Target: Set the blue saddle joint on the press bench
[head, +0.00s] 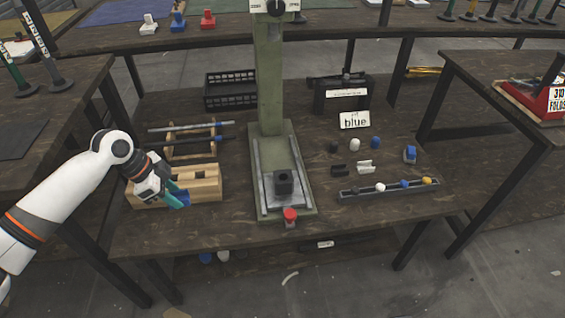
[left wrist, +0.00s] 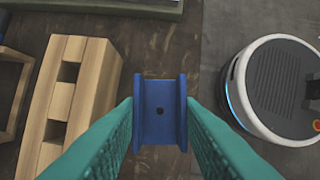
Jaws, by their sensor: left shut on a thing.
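In the head view the joint (head: 181,199) shows partly behind the fingers of my left gripper (head: 174,194), at the front left of the press bench (head: 235,235). It is just in front of the wooden block (head: 207,185), near the bench's front edge. Its height above the bench is hard to tell. My right gripper is not in view.
A green press (head: 270,90) with a red knob (head: 290,215) stands mid-bench. Right of it are a "blue" card (head: 355,120), small loose parts and a grey rail (head: 365,192). A rod rack (head: 190,138) and black crate (head: 230,88) are behind the block.

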